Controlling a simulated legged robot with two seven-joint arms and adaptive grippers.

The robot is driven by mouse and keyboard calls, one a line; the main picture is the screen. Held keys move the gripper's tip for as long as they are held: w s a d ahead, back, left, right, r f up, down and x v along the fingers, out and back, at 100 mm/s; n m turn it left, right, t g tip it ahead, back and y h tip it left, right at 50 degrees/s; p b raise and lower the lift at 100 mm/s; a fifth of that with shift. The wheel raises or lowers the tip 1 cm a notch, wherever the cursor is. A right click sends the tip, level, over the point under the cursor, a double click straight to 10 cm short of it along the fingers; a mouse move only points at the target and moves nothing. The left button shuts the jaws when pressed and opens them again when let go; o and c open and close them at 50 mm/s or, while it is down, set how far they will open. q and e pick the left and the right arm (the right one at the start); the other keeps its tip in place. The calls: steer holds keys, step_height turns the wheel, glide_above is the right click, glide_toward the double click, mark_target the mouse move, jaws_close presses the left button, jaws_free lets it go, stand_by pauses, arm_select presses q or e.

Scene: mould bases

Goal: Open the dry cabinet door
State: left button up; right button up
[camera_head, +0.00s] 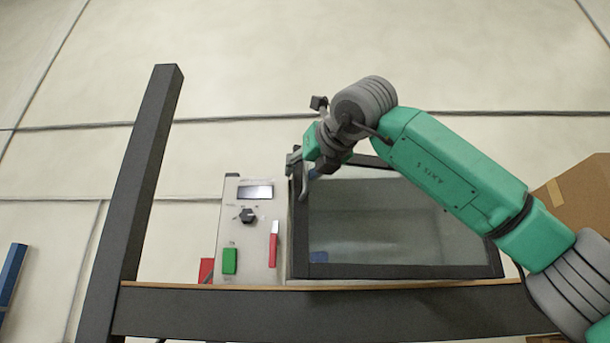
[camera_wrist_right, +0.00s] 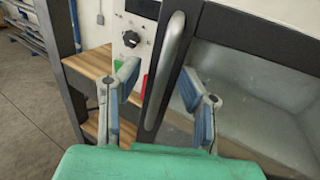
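The dry cabinet has a dark-framed glass door (camera_head: 400,271) that looks closed, and the door frame also shows in the wrist view (camera_wrist_right: 230,25). A grey bar handle (camera_wrist_right: 166,70) runs along the door's left side, slightly tilted in the wrist view. In the head view my gripper largely hides the handle. My right gripper (camera_wrist_right: 160,78) is open, with one blue-padded finger on each side of the handle. Gaps show between the fingers and the bar. In the head view the right gripper (camera_head: 300,170) is at the door's upper left edge. My left gripper is not in view.
The control panel (camera_head: 234,205) left of the door has a display, black knob (camera_head: 248,215), green switch (camera_head: 230,261) and red switch (camera_head: 273,246). A dark post (camera_head: 140,185) and crossbar (camera_head: 330,312) stand in front. A cardboard box (camera_head: 580,200) is at right.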

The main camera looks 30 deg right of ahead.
steer(key=s, duration=1.2)
steer(key=shift+a, duration=0.2)
